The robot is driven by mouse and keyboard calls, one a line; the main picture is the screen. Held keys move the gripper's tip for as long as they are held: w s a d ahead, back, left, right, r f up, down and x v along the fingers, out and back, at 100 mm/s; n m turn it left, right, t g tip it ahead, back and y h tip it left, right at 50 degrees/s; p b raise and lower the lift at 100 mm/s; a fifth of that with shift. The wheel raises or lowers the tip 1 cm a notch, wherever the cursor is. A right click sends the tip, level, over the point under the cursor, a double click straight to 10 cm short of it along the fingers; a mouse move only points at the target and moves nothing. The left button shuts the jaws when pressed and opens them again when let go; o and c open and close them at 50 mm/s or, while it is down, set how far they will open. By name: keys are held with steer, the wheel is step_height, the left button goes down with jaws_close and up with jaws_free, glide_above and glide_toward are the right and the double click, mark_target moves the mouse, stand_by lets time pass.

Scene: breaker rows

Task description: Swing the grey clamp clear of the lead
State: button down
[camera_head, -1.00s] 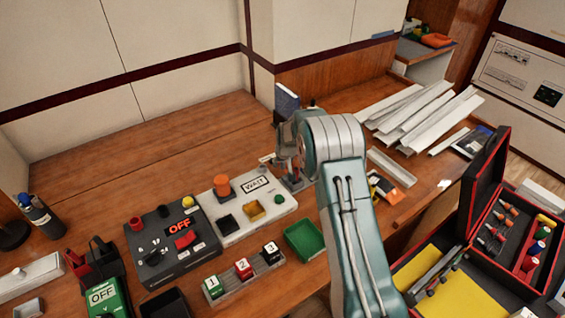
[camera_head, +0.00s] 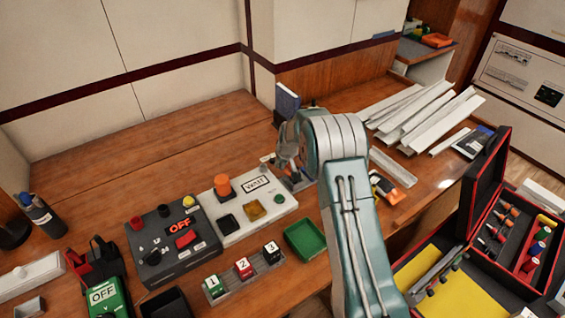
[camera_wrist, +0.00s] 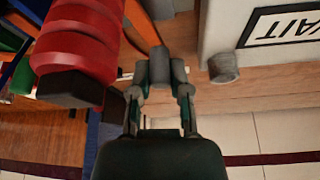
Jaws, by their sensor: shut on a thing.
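My gripper (camera_wrist: 160,92) is shut on a grey piece (camera_wrist: 160,66), which looks like the clamp, in the middle of the wrist view. A thick red ribbed part (camera_wrist: 80,45) with a dark end stands just left of it in that view. I cannot tell whether the two touch. No lead can be clearly made out. In the head view my gripper (camera_head: 288,168) is low beside the right end of the white WAIT box (camera_head: 228,217), and my arm hides most of what it holds.
A small grey cylinder (camera_wrist: 223,68) is at the WAIT box's side. A dark OFF box (camera_head: 168,255), a green tray (camera_head: 305,241) and numbered blocks (camera_head: 243,267) stand left and in front. White strips (camera_head: 425,115) lie behind at right; an open case (camera_head: 500,235) is at right.

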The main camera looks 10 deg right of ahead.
steer(key=n+y, duration=0.1)
steer(key=n, duration=0.1)
steer(key=s+a+n, duration=0.1)
steer(key=n, duration=0.2)
steer(key=shift+s+a+f+g+y, duration=0.1)
steer(key=shift+s+g+y, duration=0.05)
steer(key=shift+g+y, duration=0.25)
steer(key=n, duration=0.1)
steer(key=s+n+g, duration=0.1)
steer(key=n, duration=0.1)
steer(key=n+y, duration=0.1)
steer(key=shift+s+a+n, duration=0.25)
steer(key=shift+n, duration=0.15)
steer(key=shift+s+g, duration=0.1)
steer(key=shift+g, duration=0.2)
steer(key=c, duration=0.6)
jaws_free()
steer(key=shift+f, duration=0.1)
steer(key=v, duration=1.2)
steer(key=shift+d, duration=0.1)
